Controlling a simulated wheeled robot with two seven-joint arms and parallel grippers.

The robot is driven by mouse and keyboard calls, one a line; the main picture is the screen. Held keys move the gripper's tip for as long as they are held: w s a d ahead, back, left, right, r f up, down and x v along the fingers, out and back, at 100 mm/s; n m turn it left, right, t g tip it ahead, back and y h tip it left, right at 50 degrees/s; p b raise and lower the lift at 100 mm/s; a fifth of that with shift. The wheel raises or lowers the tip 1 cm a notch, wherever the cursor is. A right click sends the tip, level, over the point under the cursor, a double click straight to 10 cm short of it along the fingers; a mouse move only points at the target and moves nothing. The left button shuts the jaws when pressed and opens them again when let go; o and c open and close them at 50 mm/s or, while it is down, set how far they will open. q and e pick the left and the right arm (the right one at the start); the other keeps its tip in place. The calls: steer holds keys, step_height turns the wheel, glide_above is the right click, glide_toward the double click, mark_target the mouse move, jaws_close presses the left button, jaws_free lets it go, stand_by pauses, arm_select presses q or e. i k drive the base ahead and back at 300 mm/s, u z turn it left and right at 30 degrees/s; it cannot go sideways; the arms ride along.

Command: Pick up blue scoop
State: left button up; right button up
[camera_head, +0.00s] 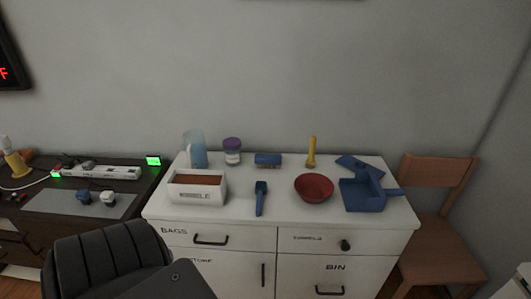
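A small blue scoop (261,197) lies on the white cabinet top (235,213), near its front edge and left of the middle. Its wider head points to the back and its narrow handle points to the front. It lies between a white box with a brown inside (197,197) and a red bowl (314,188), apart from both. Neither of my grippers shows in the head view.
Behind the scoop lies a blue brush (268,160). A blue pitcher (195,152), purple-lidded jar (232,150), yellow-handled tool (311,153) and blue dustpan (360,197) share the top. A wooden chair (437,200) stands right; a dark table (60,215) stands left.

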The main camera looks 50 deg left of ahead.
mark_target(261, 187)
steer(key=u, duration=0.05)
steer(key=k, duration=0.1)
steer(key=u, duration=1.45)
